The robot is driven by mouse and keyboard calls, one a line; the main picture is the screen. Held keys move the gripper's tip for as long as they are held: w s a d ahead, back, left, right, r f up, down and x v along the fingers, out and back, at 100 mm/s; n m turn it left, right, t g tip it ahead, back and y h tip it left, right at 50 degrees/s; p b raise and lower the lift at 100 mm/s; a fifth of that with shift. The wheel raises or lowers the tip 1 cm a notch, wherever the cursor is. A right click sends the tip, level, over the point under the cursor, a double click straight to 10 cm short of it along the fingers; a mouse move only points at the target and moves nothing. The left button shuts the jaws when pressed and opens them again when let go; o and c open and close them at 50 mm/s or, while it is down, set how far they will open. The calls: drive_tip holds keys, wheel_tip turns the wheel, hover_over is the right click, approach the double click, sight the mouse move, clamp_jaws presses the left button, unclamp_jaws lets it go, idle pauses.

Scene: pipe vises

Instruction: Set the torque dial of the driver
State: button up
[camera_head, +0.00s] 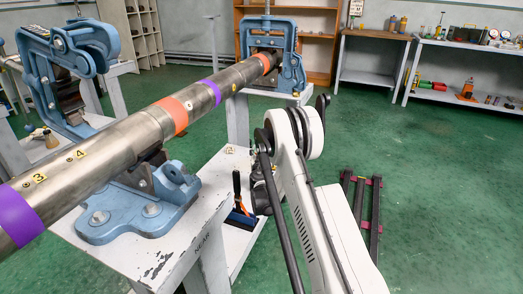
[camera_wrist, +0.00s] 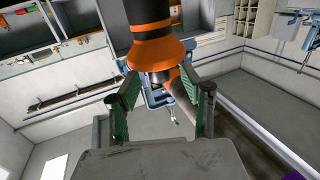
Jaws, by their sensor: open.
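In the wrist view, my gripper (camera_wrist: 163,90) is open, with green-padded fingers to the left and right. A large orange and black round body (camera_wrist: 155,50) comes down from the top of the picture and ends between the fingertips. It may be the driver, but I cannot tell for sure. No gap or contact between it and the fingers can be judged, and no dial markings are readable. In the head view my white arm reaches up from the bottom right, and I cannot make out my gripper there.
A metal pipe (camera_head: 135,135) with orange and purple bands runs diagonally over blue pipe vises (camera_head: 138,207) on white stands. A shelf (camera_head: 470,90) with tools stands at the back right. A dark rack (camera_head: 362,212) lies on the green floor. Open floor is on the right.

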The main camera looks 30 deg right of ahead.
drive_tip(key=shift+x, duration=1.15)
drive_tip(key=shift+c, duration=0.5)
clamp_jaws()
